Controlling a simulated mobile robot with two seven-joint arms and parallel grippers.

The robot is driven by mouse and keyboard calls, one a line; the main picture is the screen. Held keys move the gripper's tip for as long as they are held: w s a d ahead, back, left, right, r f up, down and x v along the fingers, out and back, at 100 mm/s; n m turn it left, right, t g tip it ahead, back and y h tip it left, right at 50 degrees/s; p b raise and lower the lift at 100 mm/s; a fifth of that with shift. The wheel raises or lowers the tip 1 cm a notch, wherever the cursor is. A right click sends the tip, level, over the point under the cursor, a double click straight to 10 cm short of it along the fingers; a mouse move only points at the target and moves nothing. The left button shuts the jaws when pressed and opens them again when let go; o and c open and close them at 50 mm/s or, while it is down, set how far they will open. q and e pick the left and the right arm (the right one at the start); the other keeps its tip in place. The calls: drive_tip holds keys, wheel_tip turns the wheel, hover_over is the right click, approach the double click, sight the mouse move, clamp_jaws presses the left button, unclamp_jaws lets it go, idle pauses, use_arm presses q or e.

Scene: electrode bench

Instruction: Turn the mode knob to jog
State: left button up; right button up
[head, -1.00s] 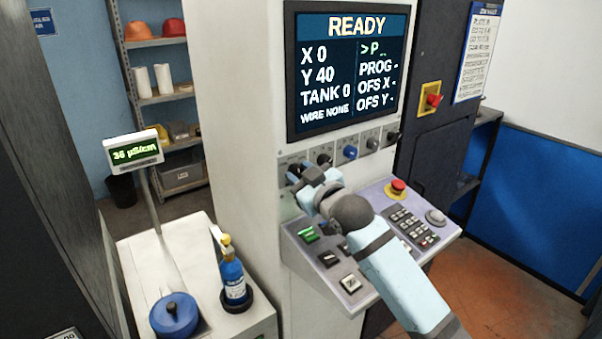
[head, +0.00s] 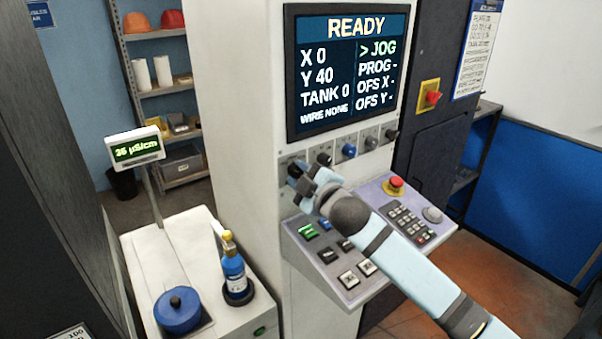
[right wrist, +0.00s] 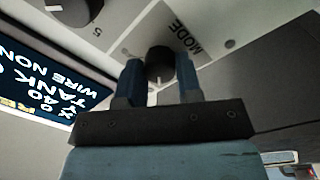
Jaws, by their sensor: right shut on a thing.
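The mode knob (right wrist: 160,64) is a black round knob with a white mark, beside the printed word MODE in the right wrist view. My right gripper (right wrist: 160,80) is shut on it, one finger on each side. In the head view, my right gripper (head: 297,176) reaches the leftmost place of the knob row and mostly hides the mode knob. The screen (head: 347,70) above reads READY and "> JOG", with X 0, Y 40, TANK 0 and WIRE NONE. My left gripper is not in view.
Other knobs, one of them blue (head: 349,151), sit in the row to the right. Below, the sloped console (head: 296,240) carries buttons, a keypad (head: 410,222) and a red emergency button (head: 396,184). A blue bottle (head: 233,272) stands on the white cabinet at left.

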idle(0.4)
drive_tip(key=o, duration=0.9)
drive_tip(key=shift+o, duration=0.2)
drive_tip(key=b+v, duration=0.2)
drive_tip(key=v, duration=1.1)
drive_tip(key=shift+s+d, duration=0.25)
drive_tip(key=shift+s, duration=0.05)
drive_tip(key=shift+f, duration=0.15)
